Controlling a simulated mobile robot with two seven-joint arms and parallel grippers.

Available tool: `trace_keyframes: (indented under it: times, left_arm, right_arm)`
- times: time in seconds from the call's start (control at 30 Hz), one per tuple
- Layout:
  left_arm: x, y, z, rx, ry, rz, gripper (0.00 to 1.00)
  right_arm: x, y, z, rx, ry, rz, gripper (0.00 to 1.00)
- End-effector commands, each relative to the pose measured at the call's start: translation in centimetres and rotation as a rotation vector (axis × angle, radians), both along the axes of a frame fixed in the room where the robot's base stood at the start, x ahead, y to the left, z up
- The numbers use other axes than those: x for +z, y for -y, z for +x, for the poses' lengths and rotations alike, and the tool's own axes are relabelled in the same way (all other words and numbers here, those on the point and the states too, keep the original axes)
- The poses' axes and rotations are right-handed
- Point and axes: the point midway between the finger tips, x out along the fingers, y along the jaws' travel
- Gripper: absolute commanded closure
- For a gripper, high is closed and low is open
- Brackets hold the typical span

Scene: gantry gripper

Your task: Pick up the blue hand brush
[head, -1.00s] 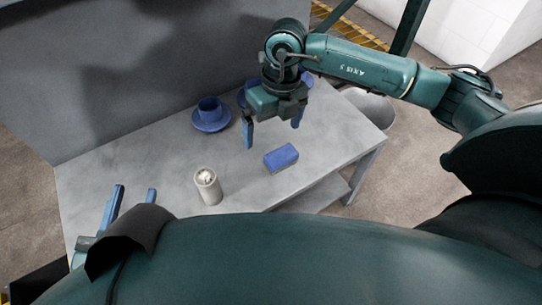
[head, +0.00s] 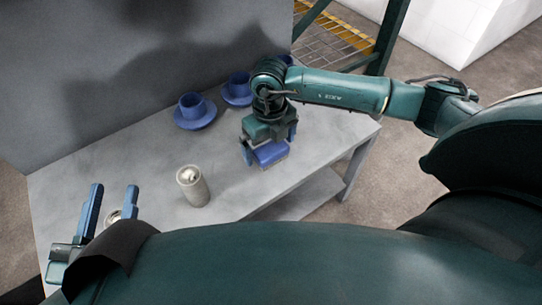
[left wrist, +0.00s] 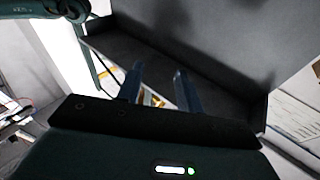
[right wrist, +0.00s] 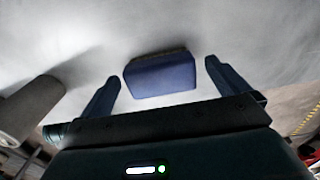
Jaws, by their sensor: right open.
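The blue hand brush (head: 269,153) lies on the grey table, a blue block with a thin bristle edge beneath. It also shows in the right wrist view (right wrist: 160,76), between and a little beyond the fingertips. My right gripper (head: 268,150) is open over the brush, with one finger to each side and visible gaps between fingers and brush in the right wrist view (right wrist: 163,80). My left gripper (head: 113,192) is open and empty at the left front of the table. Its two fingers show apart in the left wrist view (left wrist: 157,82).
The grey table (head: 140,165) stands against a grey panel (head: 110,60). A pale cylinder (head: 193,186) stands left of the brush. A blue cup on a saucer (head: 195,111) and another blue cup (head: 238,88) stand behind. A small round item shows partly behind my left gripper.

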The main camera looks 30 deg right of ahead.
Motion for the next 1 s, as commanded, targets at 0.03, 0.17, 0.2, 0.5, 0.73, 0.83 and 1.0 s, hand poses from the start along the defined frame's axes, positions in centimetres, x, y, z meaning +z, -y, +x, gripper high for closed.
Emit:
trace_keyframes:
  times: [0.03, 0.17, 0.2, 0.5, 0.73, 0.83, 1.0]
  left_arm:
    - [-0.4, 0.1, 0.0, -0.005, 0.0, -0.011, 0.64]
    - [0.3, 0.2, -0.1, -0.014, 0.004, -0.026, 0.64]
    - [0.6, 0.2, -0.1, -0.016, 0.007, -0.028, 0.64]
    - [0.9, 0.3, -0.1, -0.021, 0.019, -0.027, 0.64]
    - [0.8, 0.3, -0.1, -0.021, 0.016, -0.024, 0.64]
    - [0.6, 0.3, 0.0, -0.02, 0.013, -0.023, 0.64]
    - [0.3, 0.3, -0.1, -0.02, 0.004, -0.022, 0.64]
  right_arm:
    - [-1.2, 0.0, -0.1, 0.0, -0.003, 0.0, 0.0]
    - [-1.9, 0.0, 0.0, 0.0, 0.001, 0.0, 0.0]
    - [-1.9, 0.0, 0.0, 0.0, 0.001, 0.0, 0.0]
    - [-1.8, 0.0, 0.0, 0.0, 0.001, 0.001, 0.13]
    - [-1.8, 0.0, 0.0, 0.0, 0.001, 0.001, 0.32]
    - [-1.8, 0.0, 0.0, 0.0, 0.001, 0.001, 0.4]
    - [-1.7, 0.0, 0.0, 0.0, 0.001, 0.001, 0.47]
